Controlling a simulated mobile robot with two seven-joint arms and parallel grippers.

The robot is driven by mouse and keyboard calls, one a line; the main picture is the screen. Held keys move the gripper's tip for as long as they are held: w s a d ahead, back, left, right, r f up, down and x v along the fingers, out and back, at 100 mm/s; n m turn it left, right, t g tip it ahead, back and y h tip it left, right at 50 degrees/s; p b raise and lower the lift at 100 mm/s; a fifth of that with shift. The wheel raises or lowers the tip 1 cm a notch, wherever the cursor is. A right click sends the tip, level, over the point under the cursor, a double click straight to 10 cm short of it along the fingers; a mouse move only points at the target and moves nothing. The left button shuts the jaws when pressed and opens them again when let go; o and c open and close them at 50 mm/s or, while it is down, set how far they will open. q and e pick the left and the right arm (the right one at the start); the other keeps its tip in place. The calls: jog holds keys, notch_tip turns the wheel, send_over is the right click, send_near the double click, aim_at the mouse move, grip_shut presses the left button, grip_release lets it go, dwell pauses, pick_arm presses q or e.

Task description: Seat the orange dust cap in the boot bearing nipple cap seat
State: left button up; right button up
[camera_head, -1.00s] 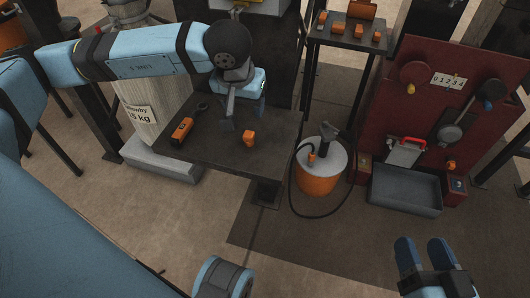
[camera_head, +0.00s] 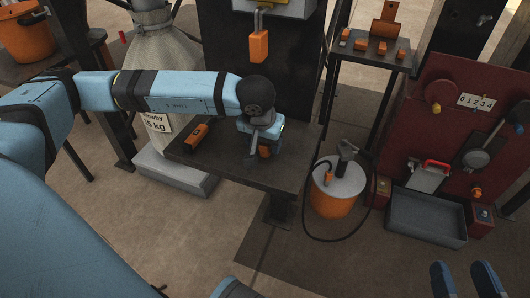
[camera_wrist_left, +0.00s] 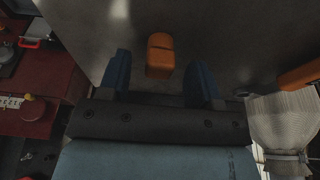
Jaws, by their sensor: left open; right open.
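An orange block-like piece, probably the dust cap (camera_head: 264,152), stands on the dark table (camera_head: 232,172). My left gripper (camera_head: 264,146) is down over it, hiding much of it in the head view. In the left wrist view the orange cap (camera_wrist_left: 160,56) lies between the two blue fingers of the left gripper (camera_wrist_left: 158,80), with a gap on both sides. The fingers are open, not closed on it. My right gripper (camera_head: 465,279) is open and empty at the bottom right edge, away from the table. I cannot pick out the boot bearing nipple cap seat.
An orange tool (camera_head: 196,134) lies on the table, left of the gripper. A pale sack (camera_head: 166,60) stands behind. An orange-bodied bucket pump (camera_head: 336,190) with a hose is right of the table. A red panel (camera_head: 455,115) and grey tray (camera_head: 427,216) stand further right.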

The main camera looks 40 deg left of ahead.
pick_arm(q)
jog(key=shift+w+f, duration=0.15)
jog(key=shift+f, duration=0.55)
jog(key=c, duration=1)
pick_arm(e)
jog(key=shift+w+d+r+n+t, duration=0.2)
jog(key=shift+w+r+n+t, duration=0.1)
jog(key=shift+r, duration=0.1)
pick_arm(q)
jog(key=shift+r, duration=0.1)
jog(key=shift+r, duration=0.1)
